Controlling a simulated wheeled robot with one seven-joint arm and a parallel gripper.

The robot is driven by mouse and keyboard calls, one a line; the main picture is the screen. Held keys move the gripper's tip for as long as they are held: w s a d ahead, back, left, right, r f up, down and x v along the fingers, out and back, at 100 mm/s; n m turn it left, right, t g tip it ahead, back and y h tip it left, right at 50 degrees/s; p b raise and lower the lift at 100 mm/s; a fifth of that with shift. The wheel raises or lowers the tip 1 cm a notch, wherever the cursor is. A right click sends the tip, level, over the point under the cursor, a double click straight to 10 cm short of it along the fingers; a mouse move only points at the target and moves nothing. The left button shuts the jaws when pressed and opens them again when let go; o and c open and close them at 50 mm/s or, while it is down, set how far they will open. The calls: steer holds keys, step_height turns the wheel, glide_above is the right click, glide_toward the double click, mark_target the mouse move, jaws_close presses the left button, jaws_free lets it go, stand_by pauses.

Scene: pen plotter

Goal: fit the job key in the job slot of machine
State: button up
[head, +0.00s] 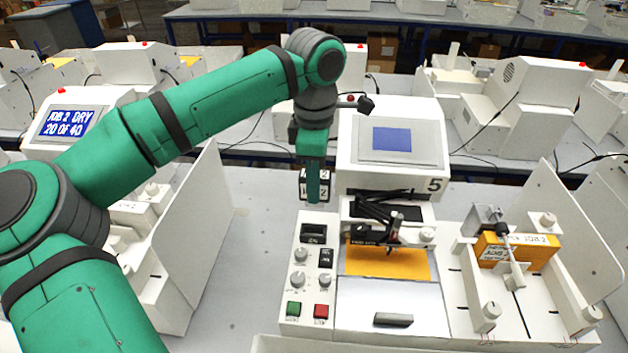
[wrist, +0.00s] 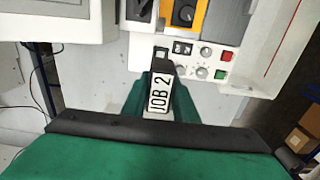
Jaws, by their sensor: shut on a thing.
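My gripper (head: 313,190) is shut on the job key (head: 302,186), a small block with a white label. In the wrist view the label on the job key (wrist: 160,95) reads JOB 2, and the key stands between the two green fingers of my gripper (wrist: 162,98). The machine (head: 390,165) marked 5 stands to the right of the key. Its control panel (head: 288,262) has a dark rectangular recess (head: 313,233) at the back end, which looks like the job slot. The key is beyond that recess and apart from it in the head view.
The panel carries knobs, a green button (head: 293,309) and a red button (head: 321,311). A plotter carriage (head: 390,222) sits over an orange sheet (head: 385,262). An orange box (head: 538,250) is clamped at right. A tall white panel (head: 180,245) stands at left; bare table lies between.

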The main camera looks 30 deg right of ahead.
mark_target(313, 206)
steer(key=shift+w+a+f, duration=0.1)
steer(key=shift+f, duration=4)
steer(key=shift+f, duration=1.55)
steer(key=o, duration=1.1)
step_height(313, 206, up, 11)
steer(key=shift+f, duration=0.15)
